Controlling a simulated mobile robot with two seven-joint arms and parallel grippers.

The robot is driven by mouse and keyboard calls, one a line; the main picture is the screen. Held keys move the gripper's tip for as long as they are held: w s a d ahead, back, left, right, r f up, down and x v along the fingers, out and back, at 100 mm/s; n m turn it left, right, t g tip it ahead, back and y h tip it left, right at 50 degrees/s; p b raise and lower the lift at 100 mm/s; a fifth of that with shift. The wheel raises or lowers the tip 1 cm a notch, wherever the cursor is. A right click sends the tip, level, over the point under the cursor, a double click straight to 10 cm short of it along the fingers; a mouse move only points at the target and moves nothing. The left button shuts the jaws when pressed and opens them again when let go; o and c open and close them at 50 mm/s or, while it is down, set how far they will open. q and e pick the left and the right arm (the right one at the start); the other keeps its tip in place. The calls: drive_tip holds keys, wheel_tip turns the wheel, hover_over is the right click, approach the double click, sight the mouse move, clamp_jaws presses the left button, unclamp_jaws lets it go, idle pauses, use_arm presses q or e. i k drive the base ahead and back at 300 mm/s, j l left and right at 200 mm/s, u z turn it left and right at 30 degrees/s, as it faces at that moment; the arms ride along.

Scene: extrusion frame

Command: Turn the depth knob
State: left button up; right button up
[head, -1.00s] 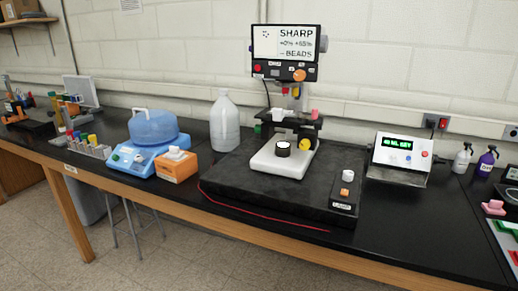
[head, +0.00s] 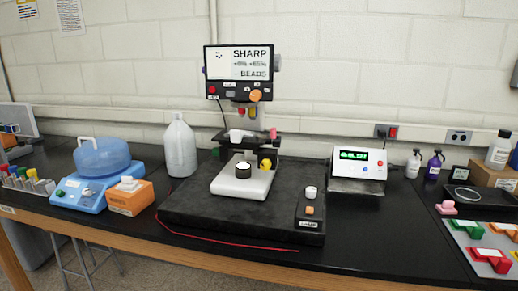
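A microscope-like instrument stands on a dark slab; its screen (head: 250,62) reads SHARP, with percentages and BEADS below. An orange knob (head: 256,95) sits on the panel under the screen. A yellow knob (head: 265,164) is on the right side of the white base (head: 235,184). A black cylinder with a white top (head: 243,170) stands on that base. Which knob is the depth knob I cannot tell; no label for it is readable. Neither of my grippers is in view.
The dark slab (head: 190,212) carries a small control box with a white and an orange knob (head: 310,210). A red cable (head: 215,240) runs along the slab's front. Left are a jug (head: 180,148) and a blue device (head: 85,190); right is a green-display box (head: 357,170).

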sight(216, 152)
drive_tip(key=i+j+z, duration=0.1)
drive_tip(key=j+z, duration=0.25)
drive_tip(key=i+j+z, duration=0.1)
drive_tip(key=j+z, duration=0.55)
drive_tip(key=j, duration=1.95)
